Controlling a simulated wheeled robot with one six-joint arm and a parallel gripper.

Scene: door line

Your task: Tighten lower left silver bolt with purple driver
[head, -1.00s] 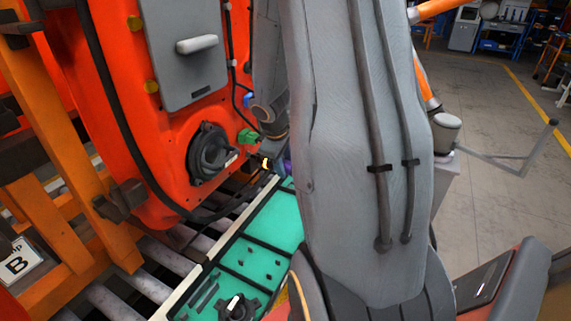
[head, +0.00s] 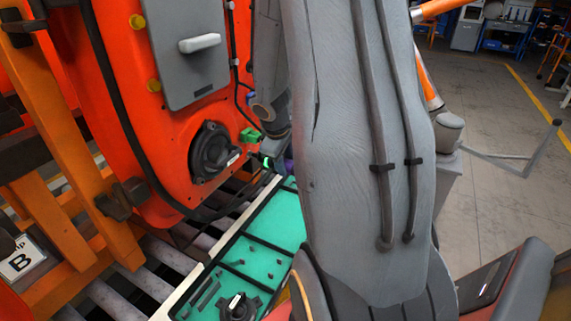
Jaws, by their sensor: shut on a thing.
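My gripper (head: 274,148) is at the lower right edge of the orange-red door (head: 165,130), mostly hidden behind my own grey arm. A small bit of the purple driver (head: 289,165) shows beside it; the gripper is shut on it. The driver's tip and what it touches are hidden. A small green light (head: 267,162) glows by the gripper. A black round speaker (head: 213,152) is mounted low on the door, left of the gripper. I cannot make out a silver bolt in this view.
A green connector (head: 250,135) sits on the door close to the gripper, with black cables nearby. Below is a teal tray (head: 285,218) with small black parts and a second speaker (head: 238,306). An orange frame (head: 60,215) and rollers stand left.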

